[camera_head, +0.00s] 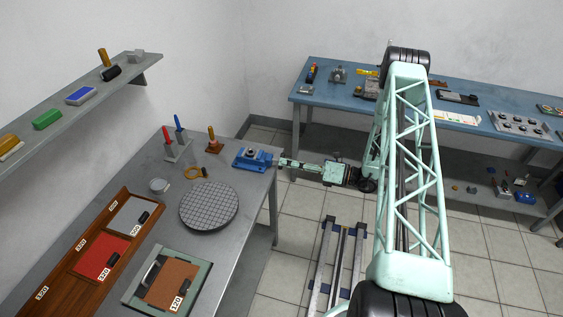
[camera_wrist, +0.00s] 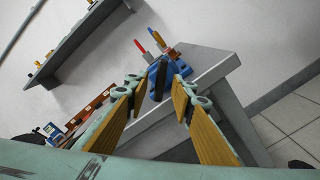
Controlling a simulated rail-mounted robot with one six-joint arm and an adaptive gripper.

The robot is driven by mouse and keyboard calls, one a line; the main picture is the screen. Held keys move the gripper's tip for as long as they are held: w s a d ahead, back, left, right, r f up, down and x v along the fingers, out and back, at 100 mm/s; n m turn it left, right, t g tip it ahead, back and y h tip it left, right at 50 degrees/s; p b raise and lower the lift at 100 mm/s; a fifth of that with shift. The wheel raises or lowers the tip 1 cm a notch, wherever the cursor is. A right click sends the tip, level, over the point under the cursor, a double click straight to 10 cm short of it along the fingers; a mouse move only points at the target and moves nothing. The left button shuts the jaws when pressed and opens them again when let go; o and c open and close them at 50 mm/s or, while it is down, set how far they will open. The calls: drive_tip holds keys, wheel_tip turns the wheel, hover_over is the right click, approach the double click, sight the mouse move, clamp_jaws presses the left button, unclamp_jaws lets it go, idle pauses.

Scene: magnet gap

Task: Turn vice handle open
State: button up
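The blue vice (camera_head: 250,158) sits at the far right corner of the grey workbench. My gripper (camera_head: 283,162) is just to its right, at the bench edge. In the wrist view, my gripper (camera_wrist: 158,86) is open, with its yellow-padded fingers spread to either side. The blue vice (camera_wrist: 183,68) shows ahead between the fingers. A dark upright bar (camera_wrist: 162,78), which looks like the vice handle, stands in the gap between the fingertips. I cannot tell whether either finger touches it. In the head view the handle is too small to make out.
The workbench (camera_head: 227,245) also holds a round grid plate (camera_head: 209,206), a rack with red and blue handled tools (camera_head: 176,148), and sanding boards. A wall shelf (camera_head: 75,100) hangs at left. A blue table (camera_head: 480,122) with parts stands behind my arm.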

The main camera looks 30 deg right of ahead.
sight(277, 160)
drive_tip(key=shift+x, duration=1.2)
drive_tip(key=shift+c, duration=0.5)
clamp_jaws()
